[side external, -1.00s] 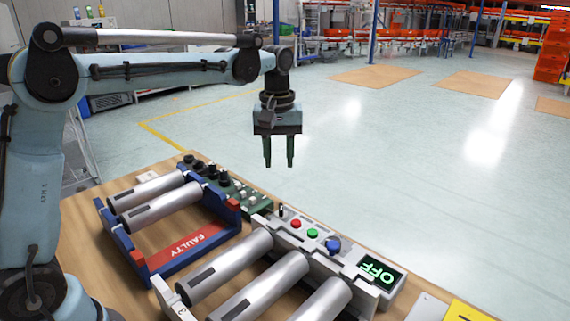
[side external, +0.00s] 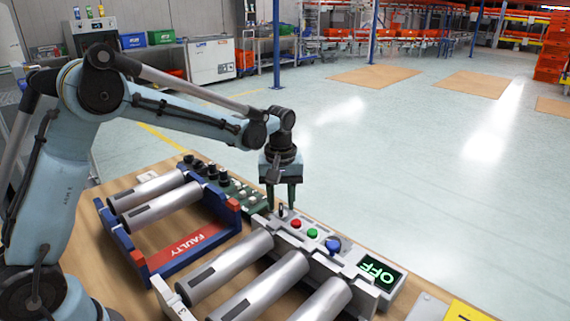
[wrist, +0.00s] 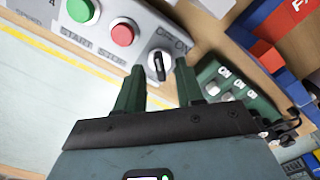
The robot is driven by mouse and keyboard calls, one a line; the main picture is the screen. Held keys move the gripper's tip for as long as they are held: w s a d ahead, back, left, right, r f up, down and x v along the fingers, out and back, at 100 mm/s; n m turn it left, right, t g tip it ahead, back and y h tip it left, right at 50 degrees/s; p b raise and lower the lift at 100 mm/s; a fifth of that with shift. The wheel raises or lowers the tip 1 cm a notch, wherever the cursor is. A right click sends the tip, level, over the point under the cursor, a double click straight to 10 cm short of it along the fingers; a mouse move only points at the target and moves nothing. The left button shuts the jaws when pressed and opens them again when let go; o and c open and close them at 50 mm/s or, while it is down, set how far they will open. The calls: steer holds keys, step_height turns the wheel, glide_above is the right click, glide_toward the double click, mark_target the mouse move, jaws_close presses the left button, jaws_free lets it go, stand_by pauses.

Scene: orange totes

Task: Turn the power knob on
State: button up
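The power knob (wrist: 157,66) is a small black knob with a white stripe, on a grey panel beside OFF and ON lettering. In the side view the knob (side external: 282,211) sits at the panel's left end. The display (side external: 376,272) reads OFF in green. My gripper (side external: 283,204) points down just over the knob, its two green fingers apart and nothing between them held. In the wrist view the fingertips appear on either side of the knob; I cannot tell whether they reach down around it.
A red button (side external: 295,224), a green button (side external: 312,233) and a blue knob (side external: 333,245) stand on the same panel. A green board with switches (side external: 232,186) lies close by on the left.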

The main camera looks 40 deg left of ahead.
steer(key=shift+f, duration=0.4)
steer(key=shift+c, duration=0.3)
jaws_close()
